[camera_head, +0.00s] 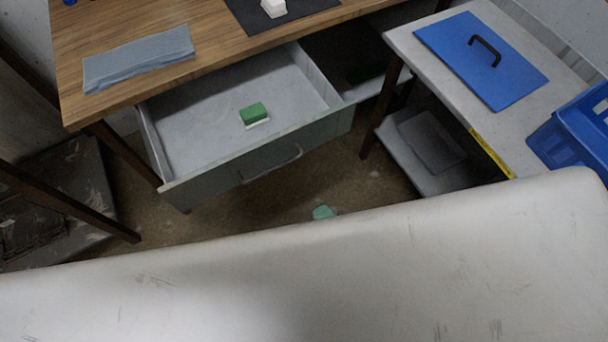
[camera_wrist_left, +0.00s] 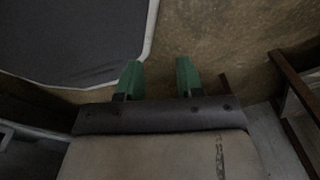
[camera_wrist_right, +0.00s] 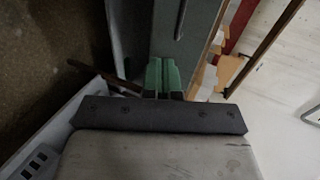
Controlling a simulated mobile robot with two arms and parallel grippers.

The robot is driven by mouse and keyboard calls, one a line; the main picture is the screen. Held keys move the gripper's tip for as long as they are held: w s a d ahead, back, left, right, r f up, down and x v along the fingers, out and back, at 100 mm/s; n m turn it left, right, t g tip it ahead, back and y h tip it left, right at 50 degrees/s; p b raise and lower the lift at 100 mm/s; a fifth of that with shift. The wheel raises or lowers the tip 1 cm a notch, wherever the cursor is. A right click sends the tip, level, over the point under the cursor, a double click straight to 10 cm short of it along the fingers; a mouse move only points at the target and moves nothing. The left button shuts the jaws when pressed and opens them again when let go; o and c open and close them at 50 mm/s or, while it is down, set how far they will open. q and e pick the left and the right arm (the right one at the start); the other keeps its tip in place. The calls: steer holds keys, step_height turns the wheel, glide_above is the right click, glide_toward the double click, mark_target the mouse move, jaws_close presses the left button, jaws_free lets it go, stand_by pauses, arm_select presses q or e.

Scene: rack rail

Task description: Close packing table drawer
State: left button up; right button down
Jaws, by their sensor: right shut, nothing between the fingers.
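The packing table (camera_head: 230,28) has a wooden top. Its grey drawer (camera_head: 200,122) is pulled out below the top, with a grey-green front (camera_head: 325,129) and a bar handle (camera_head: 272,169). A green and white block (camera_head: 254,115) lies inside the drawer. My right gripper (camera_head: 323,212) shows only as green fingertips, low in front of the drawer; the rest is hidden. In the right wrist view its fingers (camera_wrist_right: 162,76) are together and empty, before a grey-green panel (camera_wrist_right: 190,35) that looks like the drawer front. My left gripper (camera_wrist_left: 159,79) is open and empty in the left wrist view.
A grey cloth (camera_head: 140,58) and a dark mat (camera_head: 290,8) lie on the table. On the right stands a pale cart (camera_head: 410,42) with a blue board (camera_head: 480,60) and a blue basket (camera_head: 560,140). Floor (camera_head: 250,210) shows below the drawer.

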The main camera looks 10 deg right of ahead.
arm_select(q)
steer(key=shift+s+d+r+p, duration=0.1)
steer(key=shift+d+r+p, duration=0.4)
steer(key=shift+r, duration=0.1)
arm_select(e)
steer(key=w+r+x, duration=0.1)
steer(key=r+x, duration=0.1)
steer(key=x, duration=1.1)
steer(key=shift+w+r, duration=0.2)
arm_select(q)
steer(key=shift+a, duration=0.1)
arm_select(e)
steer(key=shift+d, duration=0.1)
